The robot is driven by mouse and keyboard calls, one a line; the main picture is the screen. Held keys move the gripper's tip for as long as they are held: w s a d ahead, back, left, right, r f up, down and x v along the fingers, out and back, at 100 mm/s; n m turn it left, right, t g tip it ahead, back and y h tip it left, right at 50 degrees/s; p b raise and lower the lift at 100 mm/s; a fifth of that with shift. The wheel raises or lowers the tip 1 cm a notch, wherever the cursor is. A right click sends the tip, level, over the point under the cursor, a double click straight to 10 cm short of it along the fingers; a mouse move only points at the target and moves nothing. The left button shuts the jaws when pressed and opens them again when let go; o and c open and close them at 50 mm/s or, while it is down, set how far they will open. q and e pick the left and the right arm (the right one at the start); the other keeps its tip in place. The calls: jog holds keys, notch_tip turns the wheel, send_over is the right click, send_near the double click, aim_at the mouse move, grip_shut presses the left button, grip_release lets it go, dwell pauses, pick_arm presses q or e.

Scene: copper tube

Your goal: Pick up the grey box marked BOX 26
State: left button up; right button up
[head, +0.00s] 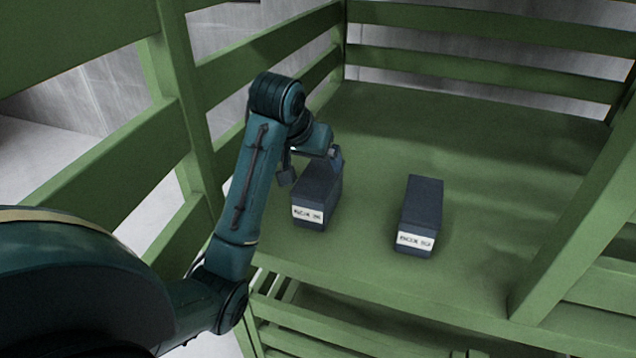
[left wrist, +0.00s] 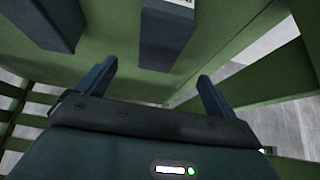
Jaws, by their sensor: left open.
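Two dark grey boxes with white labels on their near ends lie on a green shelf. The left box (head: 315,200) is partly covered by my left gripper (head: 311,168), and the right box (head: 421,205) stands clear of it. My left gripper is open and empty, over the far end of the left box. In the left wrist view, one box (left wrist: 168,38) lies ahead of the gap between the open fingers (left wrist: 157,72), and another box (left wrist: 45,22) is at the upper left. My right gripper is out of view.
The green shelf (head: 480,160) has slatted rails at the left (head: 265,50) and back (head: 480,65). A thick green post (head: 580,210) stands at the right. Shelf surface is free between the boxes, behind them and right of the right box.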

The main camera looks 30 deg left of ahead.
aim_at(318, 177)
pick_arm(q)
jog(key=x, duration=0.6)
jog(key=shift+w+f, duration=0.1)
jog(key=shift+f, duration=0.15)
jog(key=shift+p+x, duration=0.3)
jog(key=shift+x, duration=2.8)
jog(key=shift+w+a+r, duration=0.1)
jog(key=shift+w+r, duration=0.05)
jog(key=shift+c, duration=0.2)
jog(key=shift+r, duration=0.1)
jog(key=c, duration=1.3)
